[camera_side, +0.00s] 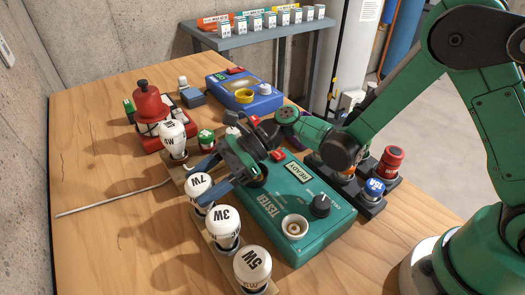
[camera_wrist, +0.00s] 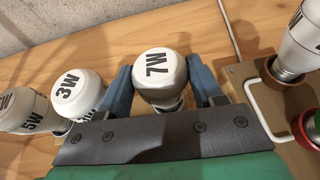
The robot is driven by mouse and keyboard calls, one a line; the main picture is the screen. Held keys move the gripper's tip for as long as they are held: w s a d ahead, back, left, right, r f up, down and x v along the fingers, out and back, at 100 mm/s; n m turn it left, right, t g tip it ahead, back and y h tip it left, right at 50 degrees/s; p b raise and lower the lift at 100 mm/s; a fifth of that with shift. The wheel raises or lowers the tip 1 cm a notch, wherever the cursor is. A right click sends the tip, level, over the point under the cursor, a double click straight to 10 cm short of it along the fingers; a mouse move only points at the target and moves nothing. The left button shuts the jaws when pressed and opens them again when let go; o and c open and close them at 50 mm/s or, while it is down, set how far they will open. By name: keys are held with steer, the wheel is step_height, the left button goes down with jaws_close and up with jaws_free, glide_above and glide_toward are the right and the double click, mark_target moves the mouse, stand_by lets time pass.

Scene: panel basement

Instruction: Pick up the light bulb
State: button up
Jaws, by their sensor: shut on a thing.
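My gripper (camera_side: 210,180) has its two blue fingers on either side of a white light bulb marked 7W (camera_side: 197,188), shut on it. In the wrist view the 7W bulb (camera_wrist: 160,72) sits between the fingers, its cap end towards the gripper plate. More white bulbs stand in the wooden rack: one marked 3W (camera_side: 223,222), one marked 5W (camera_side: 252,264), and another (camera_side: 173,138) at the far end. The side view does not show clearly whether the 7W bulb's base is still in the rack (camera_side: 207,243).
A green tester (camera_side: 300,190) with an empty socket (camera_side: 294,227) and a black knob lies right of the rack. A red device (camera_side: 150,105) and a blue device (camera_side: 240,92) stand farther back. The table's left side is mostly clear.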

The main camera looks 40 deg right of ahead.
steer(key=shift+r, duration=0.1)
step_height(320, 180, up, 19)
steer(key=shift+s+d+f, duration=1.5)
steer(key=shift+s+f, duration=0.6)
steer(key=shift+f, duration=0.35)
steer(key=shift+s+d+f, duration=1.5)
steer(key=shift+s+f, duration=0.65)
steer(key=shift+f, duration=0.25)
steer(key=shift+s+d+f, duration=1.5)
steer(key=shift+s+f, duration=0.6)
steer(key=shift+f, duration=0.35)
steer(key=shift+r, duration=0.2)
steer(key=shift+r, duration=0.6)
steer(key=shift+r, duration=0.2)
